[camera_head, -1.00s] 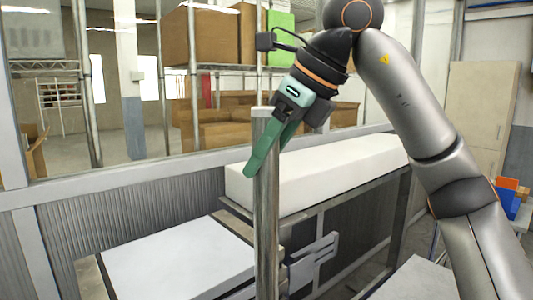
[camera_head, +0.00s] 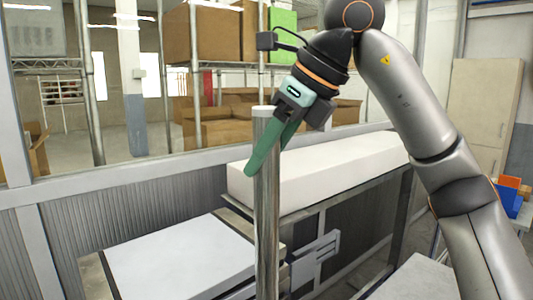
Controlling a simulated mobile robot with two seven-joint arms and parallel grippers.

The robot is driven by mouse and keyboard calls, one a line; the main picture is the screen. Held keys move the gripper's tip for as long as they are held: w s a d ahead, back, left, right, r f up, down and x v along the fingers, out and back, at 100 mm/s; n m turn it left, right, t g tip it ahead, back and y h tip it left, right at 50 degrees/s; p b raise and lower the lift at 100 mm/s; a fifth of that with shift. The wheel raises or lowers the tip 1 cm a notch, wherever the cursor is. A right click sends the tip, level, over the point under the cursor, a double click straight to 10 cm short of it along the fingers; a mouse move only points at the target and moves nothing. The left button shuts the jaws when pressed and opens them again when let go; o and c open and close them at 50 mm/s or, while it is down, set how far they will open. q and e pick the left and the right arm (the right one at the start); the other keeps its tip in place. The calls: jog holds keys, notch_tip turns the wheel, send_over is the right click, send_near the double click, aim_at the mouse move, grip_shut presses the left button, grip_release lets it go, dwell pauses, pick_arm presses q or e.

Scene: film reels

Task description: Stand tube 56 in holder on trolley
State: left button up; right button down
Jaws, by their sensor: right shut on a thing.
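A long shiny metal tube (camera_head: 266,215) stands upright in the middle of the view, running from a pale top end down past the bottom edge. No number is legible on it, and its lower end is out of view. My right gripper (camera_head: 262,150), with green fingers, is shut on the tube near its top. The arm comes in from the right. My left gripper is not in view. I cannot make out a holder or a trolley for certain.
A white slab (camera_head: 180,258) lies at lower left, behind the tube. A long white block (camera_head: 330,168) lies on a metal frame at centre right. A grey bracket (camera_head: 316,258) sits below it. Shelving with brown boxes (camera_head: 216,35) stands behind the window frame.

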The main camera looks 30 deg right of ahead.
jog(key=shift+f+b, duration=0.5)
jog(key=shift+f, duration=0.1)
jog(key=c, duration=0.6)
grip_release()
jog(key=shift+p+v, duration=1.1)
jog(key=shift+v, duration=0.45)
jog(key=shift+s+r, duration=0.1)
jog(key=shift+r, duration=0.1)
jog(key=shift+v, duration=3.8)
jog(key=shift+f, duration=0.1)
